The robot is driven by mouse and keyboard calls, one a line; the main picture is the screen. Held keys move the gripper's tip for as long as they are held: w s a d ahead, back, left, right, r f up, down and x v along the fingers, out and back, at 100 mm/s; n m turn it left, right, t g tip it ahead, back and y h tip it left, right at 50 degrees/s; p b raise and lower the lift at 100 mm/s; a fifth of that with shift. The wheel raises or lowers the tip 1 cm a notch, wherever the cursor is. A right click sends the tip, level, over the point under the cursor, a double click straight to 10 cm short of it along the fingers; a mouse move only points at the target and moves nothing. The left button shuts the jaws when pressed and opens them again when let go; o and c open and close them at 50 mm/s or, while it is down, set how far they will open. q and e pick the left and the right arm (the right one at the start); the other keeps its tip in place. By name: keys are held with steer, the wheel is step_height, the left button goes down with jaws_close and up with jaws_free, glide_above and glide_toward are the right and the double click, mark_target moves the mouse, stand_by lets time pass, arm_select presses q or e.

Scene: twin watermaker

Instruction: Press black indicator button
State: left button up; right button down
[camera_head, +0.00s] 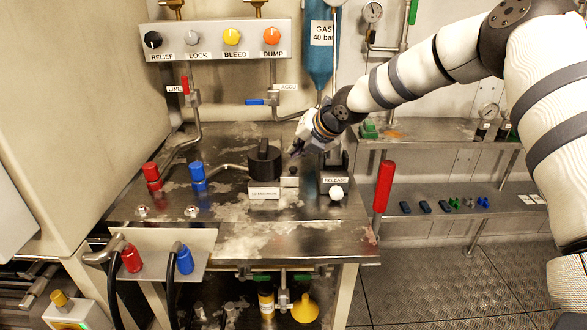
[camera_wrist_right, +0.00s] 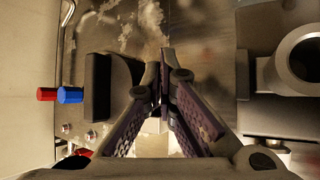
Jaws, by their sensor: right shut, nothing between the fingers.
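A small black button on a dark block (camera_head: 290,181) stands on the steel bench, just right of a large round black knob (camera_head: 264,163). My right gripper (camera_head: 297,152) comes in from the upper right and points down and left, close above the small block. Its fingers are shut and empty. In the right wrist view the fingers (camera_wrist_right: 165,75) meet in the middle, and the large black knob (camera_wrist_right: 98,85) is to their left. The button is not clear in that view, and I cannot tell whether the fingertips touch it. My left gripper is out of view.
A panel with several coloured knobs (camera_head: 217,38) is behind. A red handle (camera_head: 383,186) rises at the right edge.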

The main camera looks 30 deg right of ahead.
mark_target(296, 168)
steer(key=shift+r, duration=2.05)
